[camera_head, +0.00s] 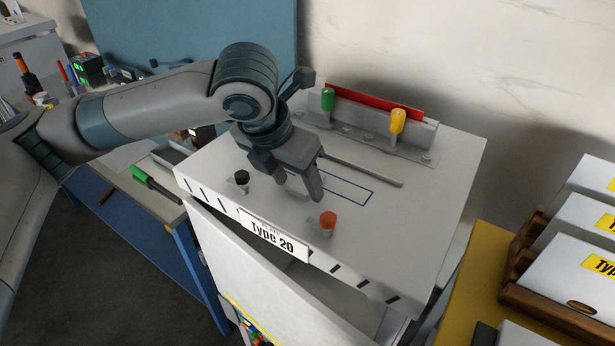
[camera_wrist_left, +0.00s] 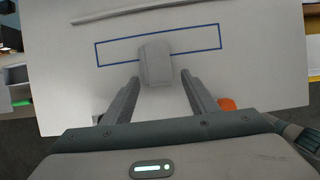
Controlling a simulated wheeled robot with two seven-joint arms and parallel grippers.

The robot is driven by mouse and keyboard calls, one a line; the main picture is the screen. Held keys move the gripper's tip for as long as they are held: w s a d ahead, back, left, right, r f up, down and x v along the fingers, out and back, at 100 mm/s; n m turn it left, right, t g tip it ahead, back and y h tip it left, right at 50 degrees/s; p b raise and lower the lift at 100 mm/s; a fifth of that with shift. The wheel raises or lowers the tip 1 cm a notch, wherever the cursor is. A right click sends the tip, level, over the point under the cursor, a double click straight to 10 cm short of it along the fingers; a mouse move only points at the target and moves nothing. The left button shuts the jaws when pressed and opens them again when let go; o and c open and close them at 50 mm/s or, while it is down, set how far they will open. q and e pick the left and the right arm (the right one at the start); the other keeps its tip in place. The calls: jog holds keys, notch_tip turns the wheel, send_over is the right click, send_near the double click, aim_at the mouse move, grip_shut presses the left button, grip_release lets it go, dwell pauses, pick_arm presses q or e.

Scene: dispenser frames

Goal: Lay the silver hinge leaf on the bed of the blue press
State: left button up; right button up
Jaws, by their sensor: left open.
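A plain light grey piece, which looks like the silver hinge leaf (camera_wrist_left: 155,62), lies across the lower line of a blue rectangular outline in the left wrist view. The outline (camera_head: 350,187) is drawn on the white top (camera_head: 430,180) of a cabinet labelled "Type 20"; I see no press body that is itself blue. My left gripper (camera_head: 296,188) points down over this top, and its open fingers also show in the left wrist view (camera_wrist_left: 160,78), one on either side of the grey piece's near end. In the head view the gripper mostly hides the piece. My right gripper is not in view.
Black (camera_head: 241,178) and orange (camera_head: 328,219) knobs stand near the front edge. A rail with green (camera_head: 327,99) and yellow (camera_head: 397,120) handles stands behind. A slot (camera_head: 365,172) crosses the top. White boxes (camera_head: 575,270) stand at right; a cluttered blue bench is at left.

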aim_at(299, 191)
pick_arm(q)
jog(key=shift+w+d+f, duration=0.1)
jog(key=shift+f, duration=0.2)
jog(key=c, duration=1.3)
jog(key=shift+r, duration=0.2)
jog(key=shift+r+b, duration=0.5)
jog(key=shift+r, duration=0.15)
notch_tip(299, 191, up, 2)
jog(key=shift+d+r+b, duration=0.1)
jog(key=shift+r+b, duration=0.15)
jog(key=shift+b, duration=0.4)
jog(key=d+r+b, duration=0.1)
jog(key=d+r, duration=0.2)
jog(key=d, duration=0.2)
jog(key=s+d+r+b, duration=0.1)
jog(key=d+r+b, duration=0.1)
jog(key=d+r, duration=0.2)
jog(key=shift+s+d, duration=0.2)
jog(key=shift+d, duration=1.05)
jog(key=shift+f, duration=0.1)
